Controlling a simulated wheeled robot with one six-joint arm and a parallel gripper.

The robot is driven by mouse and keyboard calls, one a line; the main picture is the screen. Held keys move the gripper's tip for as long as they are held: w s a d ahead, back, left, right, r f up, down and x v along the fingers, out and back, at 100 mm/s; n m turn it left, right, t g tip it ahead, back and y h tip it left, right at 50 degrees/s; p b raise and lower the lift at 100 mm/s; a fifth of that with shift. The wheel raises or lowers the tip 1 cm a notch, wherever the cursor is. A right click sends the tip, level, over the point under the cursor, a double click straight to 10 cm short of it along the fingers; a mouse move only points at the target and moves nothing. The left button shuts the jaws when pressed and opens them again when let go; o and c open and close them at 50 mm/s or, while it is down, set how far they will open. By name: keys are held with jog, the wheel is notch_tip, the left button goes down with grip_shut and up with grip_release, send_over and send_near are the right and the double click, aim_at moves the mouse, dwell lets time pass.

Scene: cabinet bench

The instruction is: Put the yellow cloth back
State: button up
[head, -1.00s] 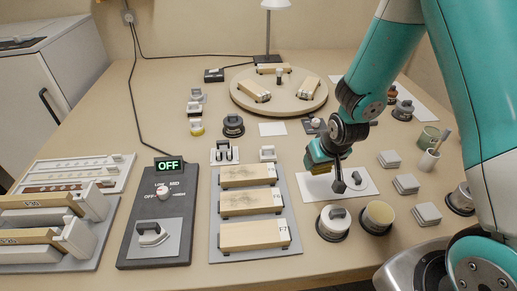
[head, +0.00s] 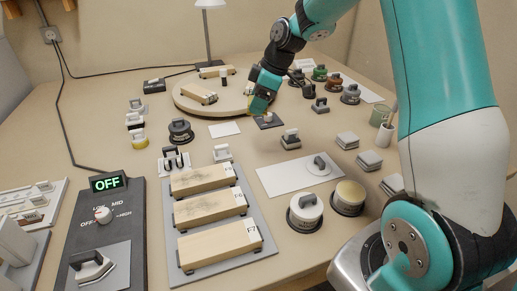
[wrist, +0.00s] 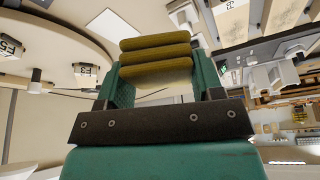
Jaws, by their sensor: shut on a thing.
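The yellow cloth (wrist: 155,62) shows in the wrist view as several olive-yellow folds between my gripper's (wrist: 155,85) jaws, with a pale grey piece beyond it. In the head view my gripper (head: 262,98) is at the back middle of the bench, beside the right edge of the round wooden turntable.
A white sheet with a pale disc (head: 290,180) lies at middle right. A grey handled block (head: 291,139) stands above it. Round jars (head: 305,212) stand in front. Several lidded pots (head: 350,94) are at the back right. The turntable (head: 190,105) holds wooden blocks.

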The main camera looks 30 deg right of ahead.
aim_at(254, 152)
notch_tip(254, 152, down, 15)
jog(key=shift+r+b, duration=0.2)
jog(key=shift+b, duration=0.35)
jog(key=shift+f, duration=0.15)
jog(key=o, duration=0.9)
